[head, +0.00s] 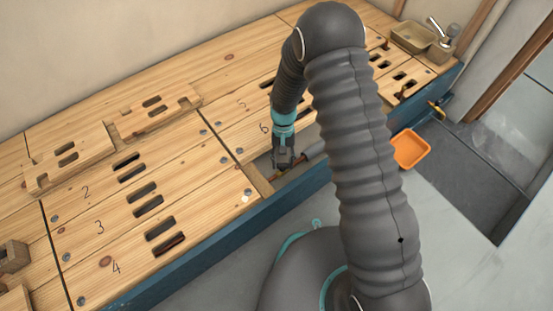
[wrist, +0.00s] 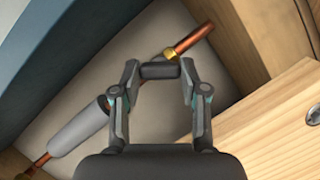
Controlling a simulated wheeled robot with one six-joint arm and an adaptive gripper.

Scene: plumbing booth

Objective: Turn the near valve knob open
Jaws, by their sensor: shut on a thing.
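My gripper (head: 283,163) reaches down into the opening at the front of the wooden bench. In the wrist view, the two fingertips of my gripper (wrist: 160,75) stand apart with a short dark grey bar, which looks like the near valve knob (wrist: 160,70), clamped between them. The knob lies across the copper pipe (wrist: 190,41), which runs diagonally from lower left to upper right. A grey sleeve (wrist: 78,126) covers part of the pipe at the left. Its valve body is mostly hidden, and I cannot read how far the knob is turned.
Wooden edges frame the opening, with a board (wrist: 265,125) close at the right. The blue bench front (head: 235,230) runs along the near side. An orange tray (head: 410,149) lies beyond my arm. A sink (head: 412,36) stands at the far end.

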